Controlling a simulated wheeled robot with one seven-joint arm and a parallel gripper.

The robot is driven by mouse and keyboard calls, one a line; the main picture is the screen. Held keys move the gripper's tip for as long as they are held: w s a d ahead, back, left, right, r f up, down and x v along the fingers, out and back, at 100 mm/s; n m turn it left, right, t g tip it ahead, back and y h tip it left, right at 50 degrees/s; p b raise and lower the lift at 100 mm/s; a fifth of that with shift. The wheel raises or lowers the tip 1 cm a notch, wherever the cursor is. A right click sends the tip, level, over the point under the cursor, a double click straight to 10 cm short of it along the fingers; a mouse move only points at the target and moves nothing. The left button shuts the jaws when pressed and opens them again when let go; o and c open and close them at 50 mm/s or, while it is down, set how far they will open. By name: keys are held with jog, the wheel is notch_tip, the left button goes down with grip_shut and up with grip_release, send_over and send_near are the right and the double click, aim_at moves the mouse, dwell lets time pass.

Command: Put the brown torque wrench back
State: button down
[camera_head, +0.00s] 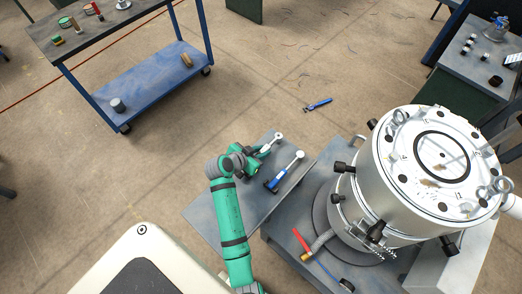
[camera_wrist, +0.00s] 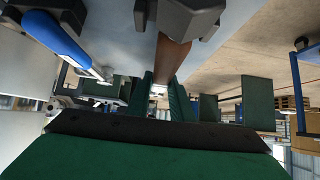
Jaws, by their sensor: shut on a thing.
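My gripper (camera_head: 258,153) is over the small grey table (camera_head: 212,212), at the left of a blue-handled wrench (camera_head: 285,171). In the head view a silver ratchet head (camera_head: 276,139) sticks out past the gripper, while the brown handle is hidden by the gripper. The blue-handled wrench also shows at the upper left of the wrist view (camera_wrist: 52,34), beside the brown one. I cannot tell whether the brown wrench touches the table.
A large white cylindrical machine (camera_head: 420,175) with black knobs stands at the right of the small table. A blue tool (camera_head: 318,104) lies on the floor beyond it. A blue cart (camera_head: 150,85) stands at the upper left. The floor between is mostly clear.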

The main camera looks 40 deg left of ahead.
jog(key=shift+f, duration=0.6)
jog(key=c, duration=1.5)
grip_release()
jog(key=v, duration=1)
jog(key=shift+s+r, duration=0.25)
jog(key=shift+s, duration=0.05)
